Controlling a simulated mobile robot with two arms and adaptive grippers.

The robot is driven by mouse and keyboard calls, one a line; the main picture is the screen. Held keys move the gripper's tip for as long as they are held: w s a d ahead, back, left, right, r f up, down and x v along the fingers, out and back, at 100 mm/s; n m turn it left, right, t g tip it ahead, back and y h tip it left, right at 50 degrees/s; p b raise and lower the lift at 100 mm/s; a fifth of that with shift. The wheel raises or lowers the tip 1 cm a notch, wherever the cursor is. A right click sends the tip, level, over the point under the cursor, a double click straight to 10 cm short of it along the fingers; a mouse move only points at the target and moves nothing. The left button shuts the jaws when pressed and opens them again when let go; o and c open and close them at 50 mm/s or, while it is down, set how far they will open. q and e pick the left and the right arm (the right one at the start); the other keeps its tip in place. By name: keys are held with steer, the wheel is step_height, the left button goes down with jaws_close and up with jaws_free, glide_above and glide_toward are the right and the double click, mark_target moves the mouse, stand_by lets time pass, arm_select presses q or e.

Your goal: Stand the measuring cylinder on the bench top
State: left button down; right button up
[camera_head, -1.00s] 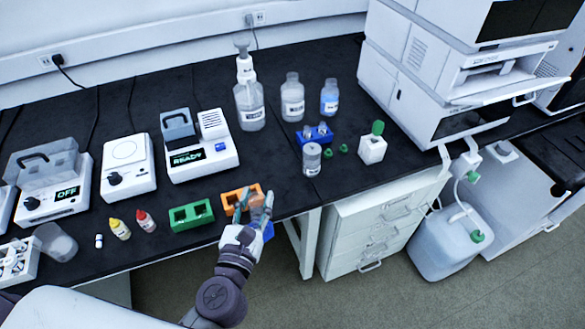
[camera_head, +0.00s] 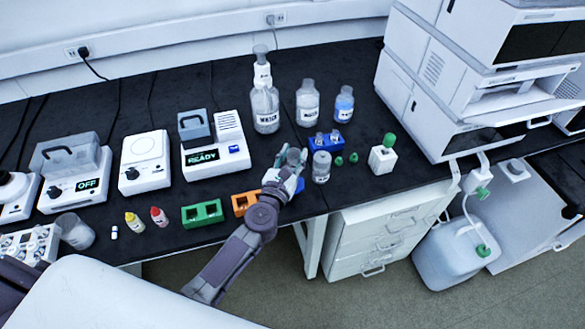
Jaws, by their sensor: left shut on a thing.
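My left gripper (camera_head: 290,160) is shut on the measuring cylinder (camera_head: 294,157), a clear tube with a blue base (camera_head: 299,185). The fingers hide much of the tube. The cylinder looks roughly upright over the front part of the black bench top (camera_head: 262,172), left of a labelled clear jar (camera_head: 321,167). I cannot tell whether its base touches the bench. My right gripper is not in view.
An orange rack (camera_head: 244,203) and a green rack (camera_head: 202,214) stand left of the gripper. A blue rack (camera_head: 325,143) is behind the jar. Bottles, including a pump bottle (camera_head: 265,108), stand farther back. A READY device (camera_head: 216,152) is behind left.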

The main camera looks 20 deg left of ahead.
arm_select(q)
steer(key=shift+w+a+f, duration=0.15)
steer(key=shift+f, duration=0.1)
steer(key=shift+f+b, duration=1.25)
steer(key=shift+f, duration=0.6)
steer(key=shift+f, duration=0.15)
steer(key=c, duration=0.7)
jaws_free()
